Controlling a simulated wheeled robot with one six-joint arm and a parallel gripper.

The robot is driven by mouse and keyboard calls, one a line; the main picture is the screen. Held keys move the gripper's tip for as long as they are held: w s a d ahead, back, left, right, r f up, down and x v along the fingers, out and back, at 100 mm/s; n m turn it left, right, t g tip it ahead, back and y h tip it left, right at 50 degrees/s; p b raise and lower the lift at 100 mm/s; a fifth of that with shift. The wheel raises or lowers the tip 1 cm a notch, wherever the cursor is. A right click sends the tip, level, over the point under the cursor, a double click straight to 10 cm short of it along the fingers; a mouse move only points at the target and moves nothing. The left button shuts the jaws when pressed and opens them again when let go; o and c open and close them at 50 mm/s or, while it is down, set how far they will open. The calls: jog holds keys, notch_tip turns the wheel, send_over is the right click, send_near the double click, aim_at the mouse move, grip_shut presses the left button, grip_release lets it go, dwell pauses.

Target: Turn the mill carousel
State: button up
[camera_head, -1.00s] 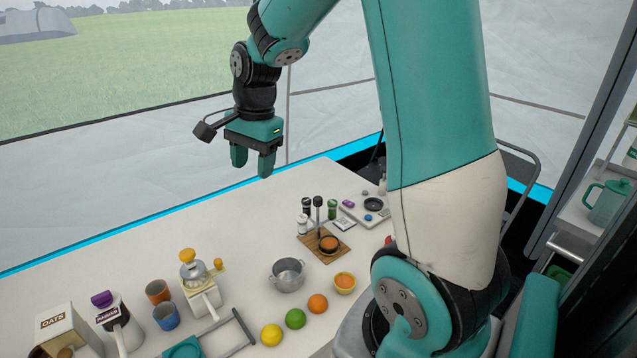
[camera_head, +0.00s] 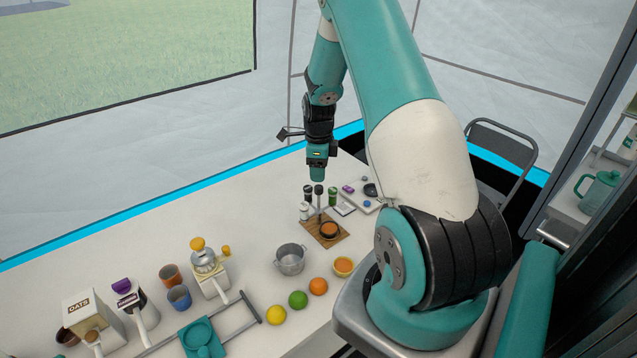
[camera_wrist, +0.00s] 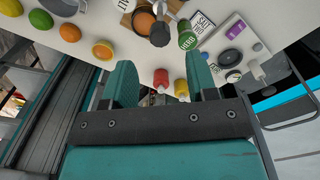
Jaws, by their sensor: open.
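The mill carousel stands on the far right part of the white table. Its dark-topped centre post (camera_head: 319,191) rises among several mills: a green mill (camera_head: 332,196), a black-topped one (camera_head: 307,192) and a white one (camera_head: 304,211).
A wooden board (camera_head: 338,237) with an orange-brown bowl lies in front of the mills. A tray (camera_head: 366,202) is to the right, a metal pot (camera_head: 290,259) to the left. Red (camera_wrist: 160,79) and yellow (camera_wrist: 181,88) bottles show in the wrist view. Fruit lines the front edge.

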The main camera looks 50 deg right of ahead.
aim_at(319, 187)
notch_tip(319, 187, down, 6)
jog(key=shift+f+p, duration=0.15)
jog(key=shift+p, duration=0.4)
jog(key=shift+c, duration=0.5)
jog(key=c, duration=0.8)
jog(key=shift+c, duration=0.2)
